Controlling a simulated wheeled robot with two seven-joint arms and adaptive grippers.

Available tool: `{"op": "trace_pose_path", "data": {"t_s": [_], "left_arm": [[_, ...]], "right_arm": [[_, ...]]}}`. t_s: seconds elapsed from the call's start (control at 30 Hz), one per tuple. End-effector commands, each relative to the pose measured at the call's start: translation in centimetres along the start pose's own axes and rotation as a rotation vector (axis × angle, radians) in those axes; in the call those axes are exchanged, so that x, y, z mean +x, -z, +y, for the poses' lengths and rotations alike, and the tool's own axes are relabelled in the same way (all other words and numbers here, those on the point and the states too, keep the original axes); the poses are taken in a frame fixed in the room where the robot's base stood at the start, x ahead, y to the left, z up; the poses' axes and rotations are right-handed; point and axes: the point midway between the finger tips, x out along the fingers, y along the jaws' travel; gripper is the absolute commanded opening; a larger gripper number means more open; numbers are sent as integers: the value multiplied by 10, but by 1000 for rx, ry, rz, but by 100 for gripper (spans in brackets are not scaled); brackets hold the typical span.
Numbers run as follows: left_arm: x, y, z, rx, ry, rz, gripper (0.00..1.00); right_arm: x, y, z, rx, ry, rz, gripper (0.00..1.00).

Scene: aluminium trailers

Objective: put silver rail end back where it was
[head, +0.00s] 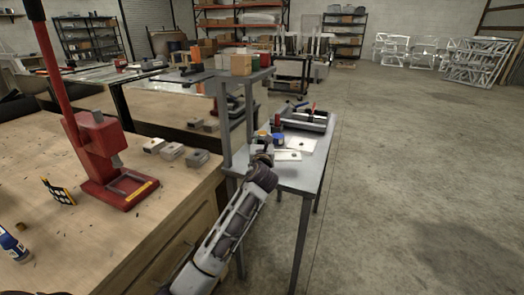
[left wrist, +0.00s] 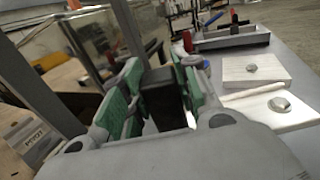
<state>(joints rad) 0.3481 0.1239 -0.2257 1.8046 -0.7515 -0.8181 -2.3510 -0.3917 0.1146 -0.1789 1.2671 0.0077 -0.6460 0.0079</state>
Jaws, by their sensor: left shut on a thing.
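My left gripper (head: 262,157) is over the near left part of the small grey table (head: 312,175). In the left wrist view its green-padded fingers (left wrist: 160,92) are shut on a dark block (left wrist: 162,98). Its face looks black there, and I cannot tell whether it is the silver rail end. In the head view the gripper hides it. Several small grey metal blocks, among them one nearest the bench edge (head: 196,158), sit in a row on the wooden bench (head: 140,225). My right gripper is in neither view.
White plates with bolt heads (head: 301,144) lie beside the gripper. A grey tray with tools (head: 305,119) stands behind them. A raised shelf (head: 238,76) carries small boxes at the table's left. A red press (head: 105,150) stands on the bench. The floor at right is open.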

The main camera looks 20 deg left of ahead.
Motion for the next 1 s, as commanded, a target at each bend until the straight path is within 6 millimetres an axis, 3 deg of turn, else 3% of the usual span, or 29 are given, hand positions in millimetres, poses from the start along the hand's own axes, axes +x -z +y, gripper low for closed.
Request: {"op": "trace_pose_path", "data": {"t_s": [0.5, 1.0], "left_arm": [[0, 38, 0, -1, 0, 0, 0], [0, 41, 0, 0, 1, -1, 0]], "right_arm": [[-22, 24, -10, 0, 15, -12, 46], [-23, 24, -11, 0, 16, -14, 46]]}}
